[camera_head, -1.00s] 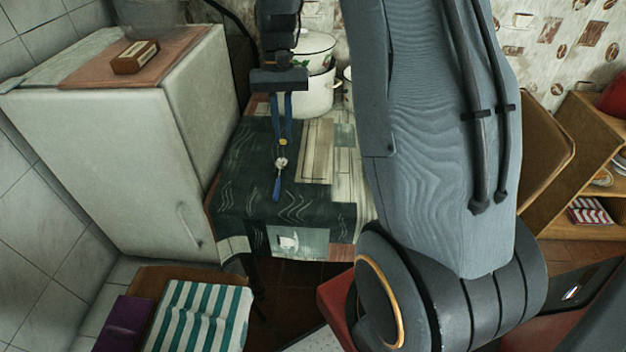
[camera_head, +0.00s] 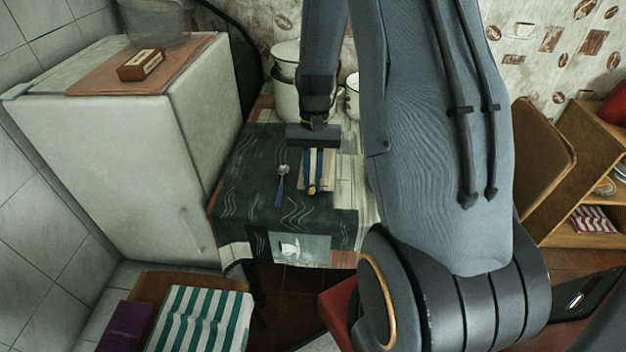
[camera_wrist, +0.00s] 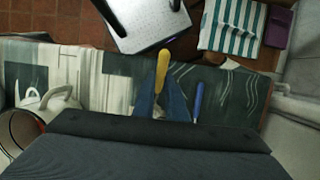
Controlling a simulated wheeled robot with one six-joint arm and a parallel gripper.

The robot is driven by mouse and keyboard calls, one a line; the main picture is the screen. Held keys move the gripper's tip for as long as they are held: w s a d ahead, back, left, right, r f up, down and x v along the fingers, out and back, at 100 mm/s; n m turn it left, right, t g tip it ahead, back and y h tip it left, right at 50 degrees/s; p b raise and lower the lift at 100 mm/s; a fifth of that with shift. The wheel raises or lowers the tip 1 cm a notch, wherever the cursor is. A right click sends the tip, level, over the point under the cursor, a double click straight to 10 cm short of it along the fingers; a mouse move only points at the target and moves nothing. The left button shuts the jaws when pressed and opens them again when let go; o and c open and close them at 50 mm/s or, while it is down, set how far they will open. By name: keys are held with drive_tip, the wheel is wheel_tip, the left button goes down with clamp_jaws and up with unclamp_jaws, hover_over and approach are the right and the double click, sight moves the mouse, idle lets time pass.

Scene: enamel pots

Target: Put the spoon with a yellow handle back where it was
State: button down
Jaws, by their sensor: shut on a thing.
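The spoon with a yellow handle (camera_head: 312,189) is between the fingers of my gripper (camera_head: 313,174), over the right part of the dark patterned table cover (camera_head: 240,190). In the wrist view its yellow handle (camera_wrist: 161,68) sticks out past the blue fingertips (camera_wrist: 161,108); its bowl end is hidden by the gripper. My gripper is shut on this spoon. I cannot tell whether the spoon touches the surface below. A spoon with a blue handle (camera_head: 279,192) lies on the cover to the left; it also shows in the wrist view (camera_wrist: 198,100).
A pale striped panel (camera_head: 327,182) lies under the gripper. White enamel pots (camera_head: 287,100) stand at the table's back. A white fridge-like cabinet (camera_head: 100,150) borders the left. A striped cloth (camera_head: 195,320) lies at the lower left. The cover's front left is clear.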

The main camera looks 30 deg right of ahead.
drive_tip(key=shift+f, duration=0.4)
drive_tip(key=c, duration=1.8)
unclamp_jaws()
drive_tip(key=shift+f, duration=0.1)
drive_tip(key=b+v, duration=0.3)
drive_tip(key=v, duration=0.9)
drive_tip(key=s+a+f+n+t+h, duration=0.1)
drive_tip(key=s+a+n+t, duration=0.3)
drive_tip(key=s+a, duration=0.7)
drive_tip(key=a+n+h, duration=0.1)
drive_tip(key=n, duration=0.1)
drive_tip(key=shift+s+a+f+n, duration=0.3)
drive_tip(key=shift+s+a+n, duration=0.05)
drive_tip(key=shift+n, duration=0.05)
